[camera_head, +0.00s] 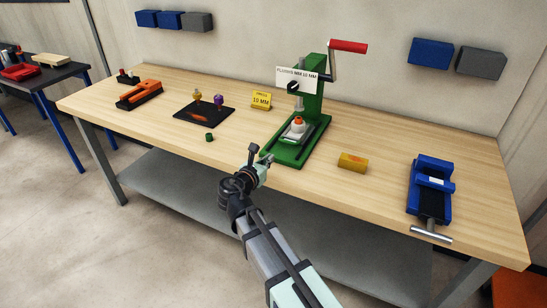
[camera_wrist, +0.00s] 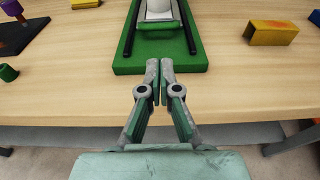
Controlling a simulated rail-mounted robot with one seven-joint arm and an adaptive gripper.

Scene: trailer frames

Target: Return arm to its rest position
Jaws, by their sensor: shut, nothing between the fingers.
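My arm reaches up from the bottom of the head view.
The wooden workbench (camera_head: 375,125) holds a blue vise (camera_head: 430,190), a yellow block (camera_head: 352,161), a black mat (camera_head: 190,121), a small green cylinder (camera_head: 209,137) and an orange-black tool (camera_head: 139,95). A grey shelf (camera_head: 190,185) lies below. Open floor is at the lower left.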

